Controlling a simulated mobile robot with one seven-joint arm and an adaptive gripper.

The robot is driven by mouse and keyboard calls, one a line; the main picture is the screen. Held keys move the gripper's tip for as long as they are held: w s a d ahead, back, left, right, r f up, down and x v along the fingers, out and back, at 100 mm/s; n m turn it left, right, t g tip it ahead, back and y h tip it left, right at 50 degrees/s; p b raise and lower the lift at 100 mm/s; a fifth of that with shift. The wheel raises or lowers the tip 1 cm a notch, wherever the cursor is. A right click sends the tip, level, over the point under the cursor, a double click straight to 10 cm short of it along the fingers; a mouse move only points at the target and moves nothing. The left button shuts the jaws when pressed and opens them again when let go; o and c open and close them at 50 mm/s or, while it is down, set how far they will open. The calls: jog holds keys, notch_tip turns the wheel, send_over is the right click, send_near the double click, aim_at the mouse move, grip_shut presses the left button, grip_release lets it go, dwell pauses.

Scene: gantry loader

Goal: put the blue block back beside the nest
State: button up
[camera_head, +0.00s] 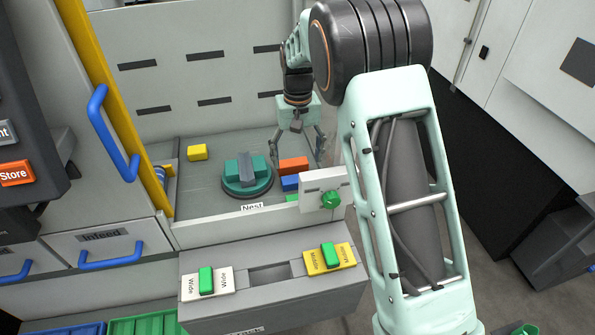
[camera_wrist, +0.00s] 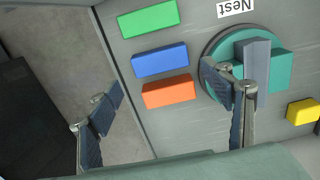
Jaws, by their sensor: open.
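The blue block (camera_head: 289,183) lies flat on the grey bed beside the nest, in a row between an orange block (camera_head: 293,166) and a green block (camera_head: 292,198). The wrist view shows the blue block (camera_wrist: 160,59) whole, with a small gap to the orange block (camera_wrist: 168,92) and a wider one to the green block (camera_wrist: 148,18). The nest (camera_head: 246,191) is a round teal fixture with a grey bar (camera_wrist: 256,70) across its teal parts. My gripper (camera_head: 311,158) is open and empty above the row, its fingers (camera_wrist: 165,82) spread wide; one overlaps the nest in the wrist view.
A yellow block (camera_head: 197,152) lies on the bed beyond the nest. A white panel with a green knob (camera_head: 331,199) stands at the bed's front right. A yellow post with a blue handle (camera_head: 112,135) borders the left. A switch console (camera_head: 250,307) is in front.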

jog(key=shift+r, duration=2.15)
